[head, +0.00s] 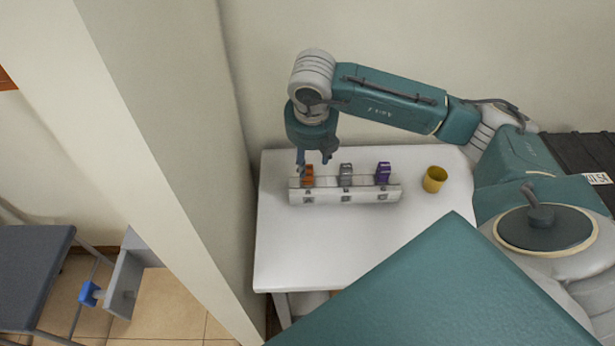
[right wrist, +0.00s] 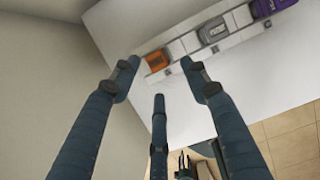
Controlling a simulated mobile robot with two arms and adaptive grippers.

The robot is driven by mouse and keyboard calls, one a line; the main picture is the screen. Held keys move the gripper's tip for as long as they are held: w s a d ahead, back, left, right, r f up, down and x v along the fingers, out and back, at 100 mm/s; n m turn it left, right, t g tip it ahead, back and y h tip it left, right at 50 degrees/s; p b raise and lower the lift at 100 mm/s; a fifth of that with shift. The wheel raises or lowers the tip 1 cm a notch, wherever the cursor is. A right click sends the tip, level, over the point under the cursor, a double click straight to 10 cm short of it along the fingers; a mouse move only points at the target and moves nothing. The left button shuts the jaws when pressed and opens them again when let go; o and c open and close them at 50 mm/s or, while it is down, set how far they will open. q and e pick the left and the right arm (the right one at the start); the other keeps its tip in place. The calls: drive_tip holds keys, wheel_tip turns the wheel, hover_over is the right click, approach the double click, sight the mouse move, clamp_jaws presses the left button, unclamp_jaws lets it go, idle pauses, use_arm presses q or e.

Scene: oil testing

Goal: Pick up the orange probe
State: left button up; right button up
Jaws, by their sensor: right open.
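The orange probe (head: 308,174) stands in the leftmost place of a white rack (head: 347,197) on the white table. In the right wrist view the orange probe (right wrist: 158,60) shows just past the fingertips, between two of them. My right gripper (head: 314,164) is above the left end of the rack, partly in front of the orange probe. In the right wrist view my right gripper (right wrist: 160,80) has its fingers spread, with nothing between them. My left gripper is not in view.
A grey probe (head: 345,174) and a purple probe (head: 383,172) stand in the same rack, to the right. A yellow cup (head: 434,179) stands right of the rack. Walls border the table (head: 290,250) behind and at left. Its front part is clear.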

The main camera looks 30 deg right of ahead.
sight(308, 168)
drive_tip(key=shift+w+f, duration=0.15)
drive_tip(key=shift+f, duration=0.15)
drive_tip(key=p+x, duration=0.2)
drive_tip(key=x, duration=0.3)
drive_tip(key=shift+w+r, duration=0.1)
drive_tip(key=shift+w, duration=0.05)
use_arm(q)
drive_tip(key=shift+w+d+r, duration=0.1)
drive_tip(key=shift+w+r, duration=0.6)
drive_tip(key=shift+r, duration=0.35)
use_arm(e)
clamp_jaws()
